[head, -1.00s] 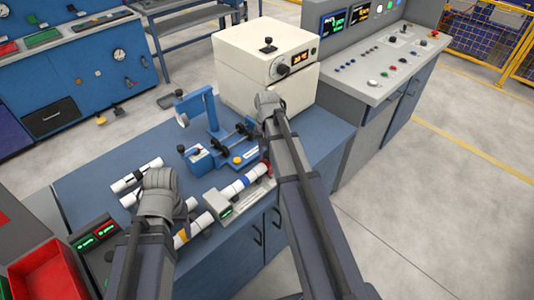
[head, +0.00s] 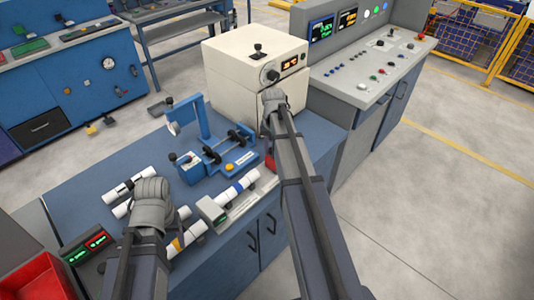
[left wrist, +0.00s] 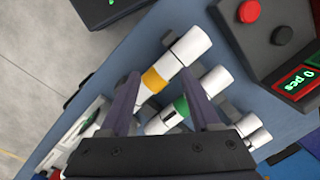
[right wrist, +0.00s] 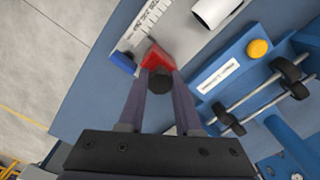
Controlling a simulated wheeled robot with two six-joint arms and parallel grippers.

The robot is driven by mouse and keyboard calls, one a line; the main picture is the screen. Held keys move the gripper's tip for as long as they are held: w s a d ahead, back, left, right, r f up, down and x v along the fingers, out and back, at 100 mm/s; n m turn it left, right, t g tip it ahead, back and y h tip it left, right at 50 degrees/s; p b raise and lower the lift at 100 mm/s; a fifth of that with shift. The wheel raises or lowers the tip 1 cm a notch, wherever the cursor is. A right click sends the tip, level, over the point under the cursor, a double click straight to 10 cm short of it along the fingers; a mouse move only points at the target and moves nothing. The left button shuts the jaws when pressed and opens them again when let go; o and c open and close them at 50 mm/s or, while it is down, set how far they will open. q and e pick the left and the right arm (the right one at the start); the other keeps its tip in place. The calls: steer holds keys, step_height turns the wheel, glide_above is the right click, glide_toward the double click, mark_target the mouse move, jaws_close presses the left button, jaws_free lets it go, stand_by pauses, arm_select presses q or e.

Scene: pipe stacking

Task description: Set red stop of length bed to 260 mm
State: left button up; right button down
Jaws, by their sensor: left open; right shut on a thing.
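The red stop (right wrist: 157,55) sits at the end of the length bed (right wrist: 143,28), beside its ruler scale and a blue end piece. My right gripper (right wrist: 159,78) is shut on the stop at its black knob (right wrist: 158,84). In the head view, a sliver of the red stop (head: 270,162) shows beside my right arm. The bed's grey readout box (head: 212,211) is too small to read. My left gripper (left wrist: 160,98) is open above white pipes, with an orange-banded pipe (left wrist: 172,62) and a green-banded one (left wrist: 166,119) below and between its fingers.
A blue clamp fixture (head: 225,152) stands behind the bed, and a cream oven (head: 255,65) behind that. A counter box (head: 88,247) and a red bin (head: 40,278) are at the left. Blue bench top lies clear at the left back.

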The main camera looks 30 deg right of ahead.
steer(key=shift+w+d, duration=0.15)
steer(key=shift+d, duration=0.05)
arm_select(q)
steer(key=shift+d, duration=0.1)
arm_select(e)
steer(key=c, duration=0.6)
jaws_free()
arm_select(q)
steer(key=shift+r, duration=0.1)
arm_select(e)
step_height(320, 180, up, 8)
steer(key=p, duration=0.8)
arm_select(q)
step_height(320, 180, up, 8)
arm_select(e)
steer(key=shift+f, duration=0.1)
